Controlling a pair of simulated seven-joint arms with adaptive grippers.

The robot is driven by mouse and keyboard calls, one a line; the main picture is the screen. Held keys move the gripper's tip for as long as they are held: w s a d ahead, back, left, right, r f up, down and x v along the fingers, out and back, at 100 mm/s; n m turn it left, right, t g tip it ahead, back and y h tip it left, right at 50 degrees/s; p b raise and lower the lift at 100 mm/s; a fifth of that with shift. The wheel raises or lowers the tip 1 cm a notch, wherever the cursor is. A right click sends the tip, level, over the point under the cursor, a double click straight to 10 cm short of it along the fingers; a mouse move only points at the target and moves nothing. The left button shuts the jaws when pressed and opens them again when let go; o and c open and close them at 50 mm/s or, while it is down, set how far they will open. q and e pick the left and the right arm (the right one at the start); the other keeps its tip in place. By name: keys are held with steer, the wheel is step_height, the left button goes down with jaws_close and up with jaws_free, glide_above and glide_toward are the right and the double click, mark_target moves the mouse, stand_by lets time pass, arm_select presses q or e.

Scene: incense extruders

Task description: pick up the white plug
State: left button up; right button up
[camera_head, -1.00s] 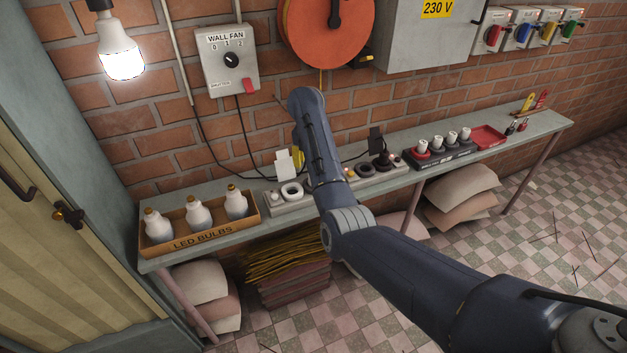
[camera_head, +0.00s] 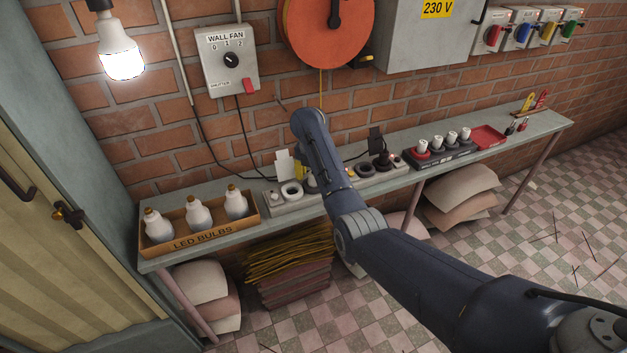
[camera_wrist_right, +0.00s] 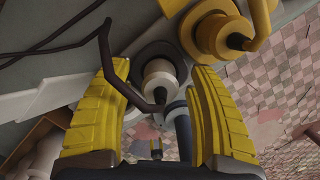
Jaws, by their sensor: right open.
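The white plug (camera_wrist_right: 158,72) stands in a dark round socket in the right wrist view, with a dark cable at its end. My right gripper (camera_wrist_right: 158,110) is open, with one yellow finger on each side of the plug. The plug shows between the fingers, and I cannot tell whether either finger touches it. In the head view my right arm reaches down over the power strip (camera_head: 277,205) on the bench. There the arm hides the plug and most of the gripper; only a bit of yellow finger shows. My left gripper is not in view.
A yellow plug (camera_wrist_right: 222,36) stands close to the right finger. A box of LED bulbs (camera_head: 204,238) is left on the bench (camera_head: 440,178). A black plug (camera_head: 382,161) and a rack of white-topped pieces (camera_head: 447,158) are to the right. Cables hang from the wall behind.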

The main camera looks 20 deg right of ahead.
jaws_close()
stand_by(0.3)
steer(key=shift+r, duration=0.1)
step_height(320, 180, up, 19)
steer(key=shift+s+a+f, duration=0.15)
steer(key=shift+a+f, duration=1.15)
steer(key=shift+f, duration=1.4)
steer(key=shift+s+a+f, duration=0.2)
steer(key=shift+a+f, duration=1.1)
steer(key=shift+f, duration=1.35)
steer(key=shift+s+a+f, duration=0.15)
steer(key=shift+a+f, duration=1.15)
steer(key=shift+f, duration=1.4)
